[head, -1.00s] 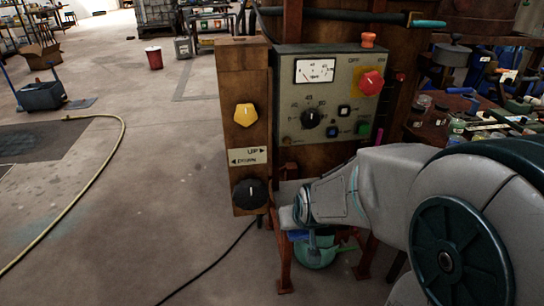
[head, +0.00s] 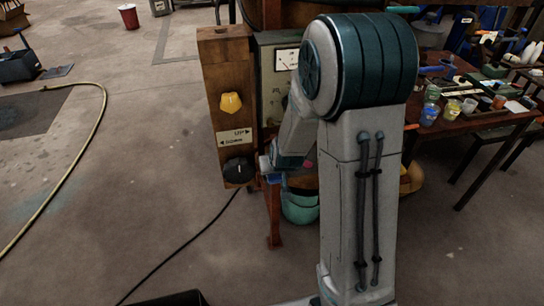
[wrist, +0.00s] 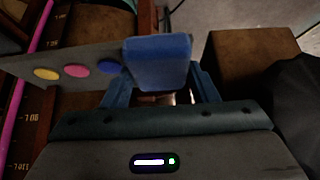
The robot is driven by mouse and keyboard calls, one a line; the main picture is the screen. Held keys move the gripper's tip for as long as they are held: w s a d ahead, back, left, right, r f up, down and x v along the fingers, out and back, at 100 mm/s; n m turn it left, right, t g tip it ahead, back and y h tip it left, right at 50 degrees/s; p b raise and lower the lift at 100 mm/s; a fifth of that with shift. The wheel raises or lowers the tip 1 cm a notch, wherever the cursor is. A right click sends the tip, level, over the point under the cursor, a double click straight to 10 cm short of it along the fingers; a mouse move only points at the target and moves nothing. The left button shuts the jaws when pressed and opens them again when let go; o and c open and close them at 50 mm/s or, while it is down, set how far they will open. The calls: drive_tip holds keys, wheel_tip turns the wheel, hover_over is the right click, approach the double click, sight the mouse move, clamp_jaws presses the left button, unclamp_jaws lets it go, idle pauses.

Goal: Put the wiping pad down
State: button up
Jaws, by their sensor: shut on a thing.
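The wiping pad (wrist: 158,60) is a blue block in the wrist view, held between the two blue fingers of my gripper (wrist: 162,84). My gripper is shut on it. In the head view my gripper (head: 274,178) is small and partly hidden by my own arm. It is beside the lower part of the wooden post with the knobs, above a teal bucket (head: 300,206). The pad cannot be made out clearly in the head view. What lies directly under the pad is hidden.
The wooden post (head: 222,90) carries a yellow knob (head: 231,102) and a black knob (head: 238,171). A grey strip with coloured dots (wrist: 45,73) is close to the pad. A crowded table (head: 470,128) stands right. The floor at left is open, with a hose (head: 92,135).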

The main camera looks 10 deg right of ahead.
drive_tip(key=w, duration=0.4)
drive_tip(key=shift+w+p, duration=0.2)
drive_tip(key=shift+p, duration=0.2)
drive_tip(key=shift+f, duration=0.3)
drive_tip(key=shift+f, duration=0.2)
drive_tip(key=o, duration=1)
drive_tip(key=shift+r, duration=0.35)
drive_tip(key=shift+v, duration=3.65)
